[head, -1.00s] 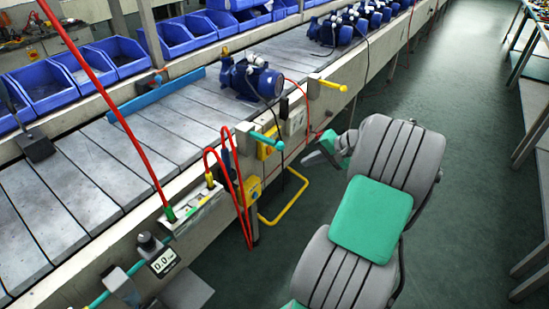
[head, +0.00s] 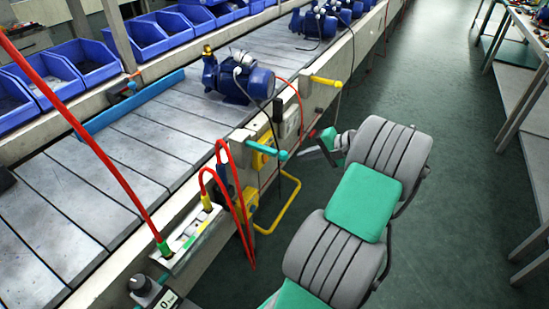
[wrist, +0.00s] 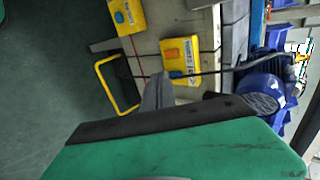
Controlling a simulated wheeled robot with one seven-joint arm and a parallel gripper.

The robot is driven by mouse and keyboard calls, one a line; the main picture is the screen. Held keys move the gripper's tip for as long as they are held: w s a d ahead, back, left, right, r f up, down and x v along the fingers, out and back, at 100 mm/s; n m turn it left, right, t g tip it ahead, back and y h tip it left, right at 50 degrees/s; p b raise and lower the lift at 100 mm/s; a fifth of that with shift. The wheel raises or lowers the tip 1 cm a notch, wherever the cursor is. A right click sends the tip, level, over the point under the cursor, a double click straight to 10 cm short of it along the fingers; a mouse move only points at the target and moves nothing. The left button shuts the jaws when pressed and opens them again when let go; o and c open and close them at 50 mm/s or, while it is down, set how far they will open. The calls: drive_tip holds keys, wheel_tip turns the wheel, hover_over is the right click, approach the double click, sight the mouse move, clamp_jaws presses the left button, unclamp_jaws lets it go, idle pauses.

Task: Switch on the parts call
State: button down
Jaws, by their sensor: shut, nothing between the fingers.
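Two yellow boxes are on the side of the conveyor frame: an upper one (head: 262,157) and a lower one (head: 247,203). In the wrist view, one box (wrist: 127,14) has a blue knob or button, and the other (wrist: 180,57) has an orange face with a blue part at its edge. I cannot tell which, if either, is the parts call. My gripper (head: 322,143) is shut and empty, to the right of the upper box and apart from it. In the wrist view its grey finger end (wrist: 156,92) shows below the orange-faced box.
A blue pump (head: 238,78) stands on the conveyor (head: 120,150). A teal handle (head: 268,153) and a yellow handle (head: 326,81) jut from the frame. A yellow tube loop (head: 285,205) and red hoses (head: 238,205) hang beside it. Green floor (head: 440,80) is clear on the right.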

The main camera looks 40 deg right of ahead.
drive_tip(key=b, duration=0.2)
approach(266, 161)
wheel_tip(266, 161, down, 3)
drive_tip(key=w, duration=0.1)
drive_tip(key=w+a, duration=0.1)
drive_tip(key=w, duration=0.1)
drive_tip(key=w+f, duration=0.1)
drive_tip(key=shift+w+a+b, duration=0.3)
drive_tip(key=shift+b, duration=0.1)
